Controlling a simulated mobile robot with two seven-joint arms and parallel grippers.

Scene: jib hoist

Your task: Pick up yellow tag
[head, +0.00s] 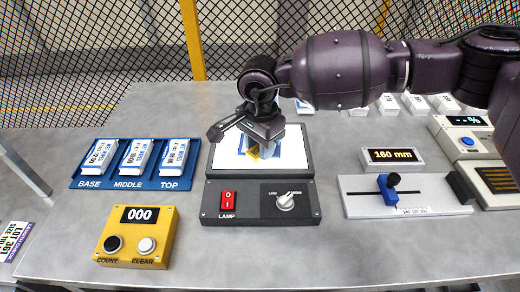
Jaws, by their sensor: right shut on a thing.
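My right gripper (264,143) comes in from the right and points down over the white lit panel (230,155) of the lamp box. It is shut on a small yellow piece, which I take for the yellow tag (254,152). The fingers hide most of the tag, and I cannot tell whether it touches the panel. A blue-edged white item (291,152) lies partly hidden behind the gripper on the panel. My left gripper is not in view.
The lamp box (261,203) has a red switch and a knob. Left are a blue tray (125,183) with three labelled packs and a yellow counter (137,236). Right are a slide gauge (405,196) and a display (391,157). White packs stand behind. The front table strip is clear.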

